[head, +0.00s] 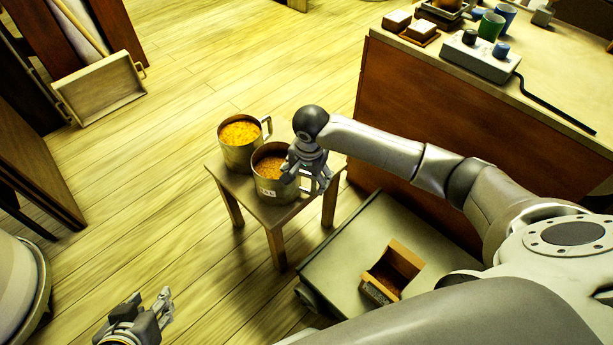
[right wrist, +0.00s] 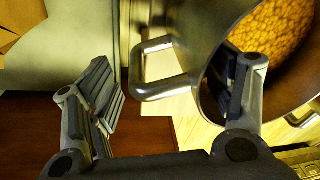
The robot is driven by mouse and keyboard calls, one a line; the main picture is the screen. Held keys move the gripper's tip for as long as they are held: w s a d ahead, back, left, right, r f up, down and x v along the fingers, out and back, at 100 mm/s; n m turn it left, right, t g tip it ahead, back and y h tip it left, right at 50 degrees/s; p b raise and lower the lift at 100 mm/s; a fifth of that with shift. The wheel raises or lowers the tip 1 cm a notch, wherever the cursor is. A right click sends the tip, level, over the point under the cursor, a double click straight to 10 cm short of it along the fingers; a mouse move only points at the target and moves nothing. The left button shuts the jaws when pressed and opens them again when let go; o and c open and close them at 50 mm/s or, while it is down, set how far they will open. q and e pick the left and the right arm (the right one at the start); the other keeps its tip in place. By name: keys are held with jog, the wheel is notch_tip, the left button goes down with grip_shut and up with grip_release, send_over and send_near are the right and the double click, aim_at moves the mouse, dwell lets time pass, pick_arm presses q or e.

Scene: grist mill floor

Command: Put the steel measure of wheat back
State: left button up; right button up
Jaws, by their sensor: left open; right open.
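Two steel measures stand side by side on a small wooden stool (head: 240,190). The nearer measure (head: 268,190) holds brown-orange grain and has a small white label. The farther measure (head: 238,156) holds yellow grain and has a side handle. My right gripper (head: 306,180) is open at the right side of the nearer measure. In the right wrist view its fingers are spread, with a steel handle (right wrist: 160,92) between them and one finger overlapping a measure's mouth. Grain in that measure looks golden there. My left gripper (head: 150,312) is open and empty, low at the left.
A wooden counter (head: 440,105) at the right carries cups, a grey control box (head: 480,57) and small blocks. A small open wooden box (head: 392,270) sits on a pale surface near me. Floor left of the stool is clear.

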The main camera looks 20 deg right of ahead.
jog(key=r, duration=0.2)
jog(key=r+p, duration=0.2)
jog(key=r, duration=0.1)
jog(key=shift+s+a+r, duration=0.1)
jog(key=shift+s+r, duration=0.2)
jog(key=shift+s, duration=0.05)
jog(key=shift+s+r+p, duration=0.65)
jog(key=shift+r+p, duration=0.35)
jog(key=shift+r, duration=1.9)
jog(key=s+a+f+n+t+y, duration=0.1)
jog(key=s+a+f+n+y, duration=0.2)
jog(key=s+a+f+n, duration=0.65)
pick_arm(q)
jog(key=s+a+f+g+y, duration=0.1)
jog(key=s+a+f+g, duration=0.1)
jog(key=s+g, duration=0.2)
jog(key=s, duration=0.3)
jog(key=shift+s+a+f+g, duration=0.15)
jog(key=shift+s+f+g, duration=0.05)
jog(key=shift+f+g, duration=0.1)
pick_arm(e)
jog(key=s+d+n+h, duration=0.1)
jog(key=s+d, duration=0.2)
jog(key=s, duration=0.4)
jog(key=s+d+n+h, duration=0.1)
jog(key=s+d, duration=0.3)
jog(key=s, duration=0.3)
jog(key=shift+d+t, duration=0.25)
jog(key=shift+t, duration=0.05)
